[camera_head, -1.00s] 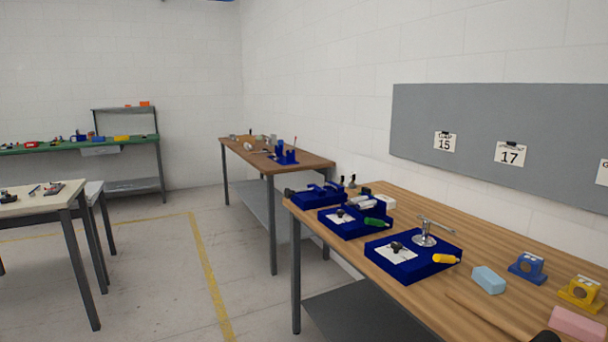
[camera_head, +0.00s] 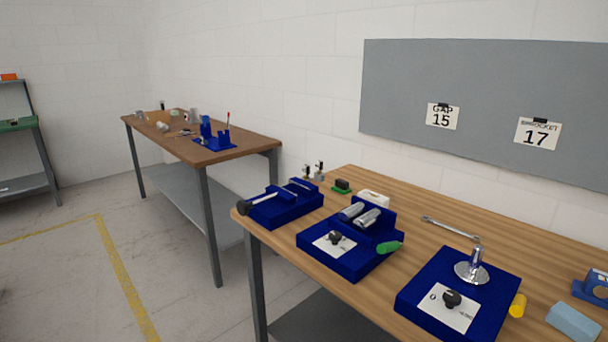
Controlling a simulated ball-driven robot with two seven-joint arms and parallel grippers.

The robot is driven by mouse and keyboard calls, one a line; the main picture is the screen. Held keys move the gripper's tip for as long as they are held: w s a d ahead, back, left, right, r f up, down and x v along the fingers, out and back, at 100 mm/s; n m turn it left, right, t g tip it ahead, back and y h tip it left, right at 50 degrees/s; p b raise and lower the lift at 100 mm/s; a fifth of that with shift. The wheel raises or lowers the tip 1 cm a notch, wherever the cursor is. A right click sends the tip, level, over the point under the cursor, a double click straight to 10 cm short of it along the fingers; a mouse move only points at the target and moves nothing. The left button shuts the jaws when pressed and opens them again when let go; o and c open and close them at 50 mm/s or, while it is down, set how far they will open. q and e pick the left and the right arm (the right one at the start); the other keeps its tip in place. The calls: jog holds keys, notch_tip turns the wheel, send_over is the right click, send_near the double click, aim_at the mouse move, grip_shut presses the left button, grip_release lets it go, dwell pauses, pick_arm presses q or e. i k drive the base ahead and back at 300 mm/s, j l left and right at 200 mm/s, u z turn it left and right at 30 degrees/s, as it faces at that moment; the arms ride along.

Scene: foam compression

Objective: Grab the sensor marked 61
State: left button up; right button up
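No marking 61 can be read in this view, so I cannot tell which thing is the sensor. Two silver cylinders (camera_head: 366,217) lie side by side on the middle blue fixture (camera_head: 345,262) of the near bench. A green-handled piece (camera_head: 389,248) sits at that fixture's right edge. Two small upright dark-topped parts (camera_head: 314,172) stand at the bench's far end, too small to read. Neither of my grippers is in view.
The near wooden bench (camera_head: 420,200) also holds a left blue fixture (camera_head: 283,205), a right blue fixture (camera_head: 489,272) with a silver post, and a light-blue block (camera_head: 573,322). Another wooden bench (camera_head: 233,150) stands behind. Wall cards read 15 and 17. The floor at left is clear.

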aim_at(319, 163)
jog(key=i+j+u, duration=1)
jog(key=i+u, duration=0.3)
jog(key=i, duration=0.8)
jog(key=i+j+z, duration=0.15)
jog(key=i, duration=0.35)
jog(key=i+z, duration=0.2)
jog(key=z, duration=0.2)
jog(key=i+z, duration=0.25)
jog(key=z, duration=0.15)
jog(key=i+j+z, duration=0.15)
jog(key=z, duration=0.25)
jog(key=i+z, duration=0.15)
jog(key=z, duration=0.3)
jog(key=i+z, duration=0.15)
jog(key=z, duration=0.3)
jog(key=i+j+z, duration=0.1)
jog(key=z, duration=0.35)
jog(key=i+j+z, duration=0.15)
jog(key=z, duration=0.25)
jog(key=i+j+z, duration=0.1)
jog(key=z, duration=0.35)
jog(key=j+z, duration=0.3)
jog(key=z, duration=0.15)
jog(key=i, duration=0.05)
